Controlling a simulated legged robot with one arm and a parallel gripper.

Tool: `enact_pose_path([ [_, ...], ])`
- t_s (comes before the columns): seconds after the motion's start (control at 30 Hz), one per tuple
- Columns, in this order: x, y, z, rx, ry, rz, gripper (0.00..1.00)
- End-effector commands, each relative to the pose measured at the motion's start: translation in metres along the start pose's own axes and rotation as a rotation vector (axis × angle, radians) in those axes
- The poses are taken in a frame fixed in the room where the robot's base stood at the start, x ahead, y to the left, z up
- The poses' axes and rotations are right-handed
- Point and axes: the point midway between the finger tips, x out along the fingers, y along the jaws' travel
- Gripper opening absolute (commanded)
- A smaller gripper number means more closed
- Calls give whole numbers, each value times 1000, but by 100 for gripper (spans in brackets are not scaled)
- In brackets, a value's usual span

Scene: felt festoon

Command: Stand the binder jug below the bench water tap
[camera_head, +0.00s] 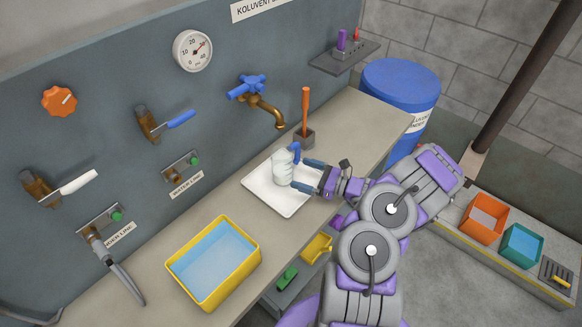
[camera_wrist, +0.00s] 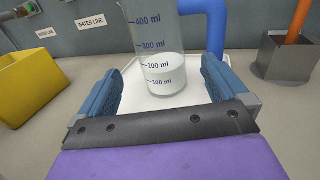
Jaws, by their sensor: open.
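The binder jug (camera_head: 283,168) is a clear measuring jug with a blue handle. In the wrist view the jug (camera_wrist: 152,40) holds pale liquid near its 200 ml mark. It stands upright on a white tray (camera_head: 257,187). The bench water tap (camera_head: 265,110), brass with a blue cross handle, sticks out from the wall panel above and behind the jug. My gripper (camera_head: 302,175) is open at the jug's near right side. In the wrist view its blue fingers (camera_wrist: 162,85) lie left and right of the jug's lower part, with gaps showing. Finger contact is not visible.
A yellow tub of water (camera_head: 212,262) stands left of the tray. A metal holder with an orange-handled tool (camera_head: 305,137) stands right of the jug, near the wall. Levers and a gauge (camera_head: 193,50) line the panel. A blue drum (camera_head: 400,90) stands beyond the bench's far end.

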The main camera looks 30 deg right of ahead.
Motion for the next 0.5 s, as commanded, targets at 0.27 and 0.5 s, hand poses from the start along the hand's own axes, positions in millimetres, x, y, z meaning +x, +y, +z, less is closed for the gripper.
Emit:
enact_pose_path([
  [0.27, -38, 0, 1, -1, 1, -1, 100],
  [0.5, -43, 1, 0, -1, 1, 1, 100],
])
